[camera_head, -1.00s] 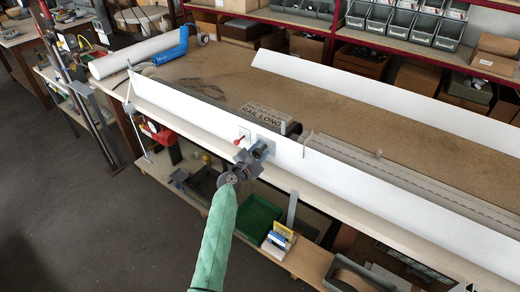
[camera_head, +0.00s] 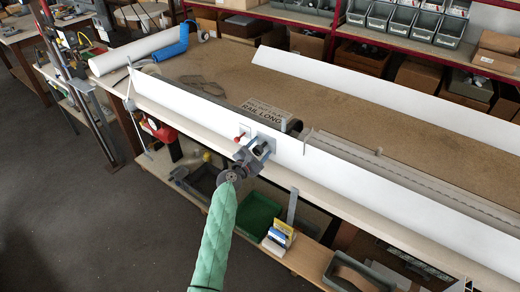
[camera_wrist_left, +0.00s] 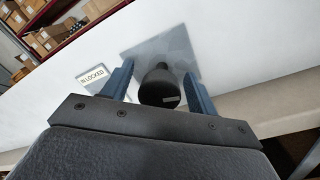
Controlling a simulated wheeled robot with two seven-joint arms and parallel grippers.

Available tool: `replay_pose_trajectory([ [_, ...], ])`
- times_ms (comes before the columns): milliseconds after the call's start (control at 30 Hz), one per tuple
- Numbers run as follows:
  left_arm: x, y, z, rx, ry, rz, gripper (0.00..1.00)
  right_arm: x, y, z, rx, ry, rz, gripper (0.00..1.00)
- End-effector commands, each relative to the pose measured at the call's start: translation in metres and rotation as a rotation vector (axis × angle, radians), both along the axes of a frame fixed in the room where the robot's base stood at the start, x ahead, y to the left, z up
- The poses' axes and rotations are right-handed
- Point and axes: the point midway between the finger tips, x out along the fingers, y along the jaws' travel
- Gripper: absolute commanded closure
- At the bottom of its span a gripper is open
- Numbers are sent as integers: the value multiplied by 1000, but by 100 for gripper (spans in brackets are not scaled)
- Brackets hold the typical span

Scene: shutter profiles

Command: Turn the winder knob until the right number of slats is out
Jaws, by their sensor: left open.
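The winder knob (camera_wrist_left: 160,88) is dark and round, on a square grey plate (camera_wrist_left: 166,48) on the white board. In the wrist view it sits between the two blue-grey fingers of my left gripper, which is open with a gap visible beside the knob. In the head view my left gripper (camera_head: 256,152) is at the plate on the board's front face; its fingers largely cover the knob there. Grey slats (camera_head: 400,170) lie in a long strip behind the board, to the right of a dark roller. I cannot tell how many are out. My right gripper is not in view.
A small red lever (camera_head: 240,138) is on the board left of the knob. A label reading "LOCKED" (camera_wrist_left: 93,78) shows beside the plate. A "RAIL LONG" sign (camera_head: 266,111) lies behind the board. A shelf with a green bin (camera_head: 258,214) is below.

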Motion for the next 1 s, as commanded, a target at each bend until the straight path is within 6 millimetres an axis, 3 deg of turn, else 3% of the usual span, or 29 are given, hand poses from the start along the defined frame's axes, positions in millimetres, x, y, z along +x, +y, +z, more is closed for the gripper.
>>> replay_pose_trajectory([
  [167,-19,13,-6,0,1,2,41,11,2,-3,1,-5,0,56],
  [267,-33,22,-6,1,1,1,41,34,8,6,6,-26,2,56],
  [500,-56,38,-6,2,1,1,41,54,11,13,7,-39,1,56],
  [1000,-62,42,-4,0,2,0,41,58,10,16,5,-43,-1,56],
])
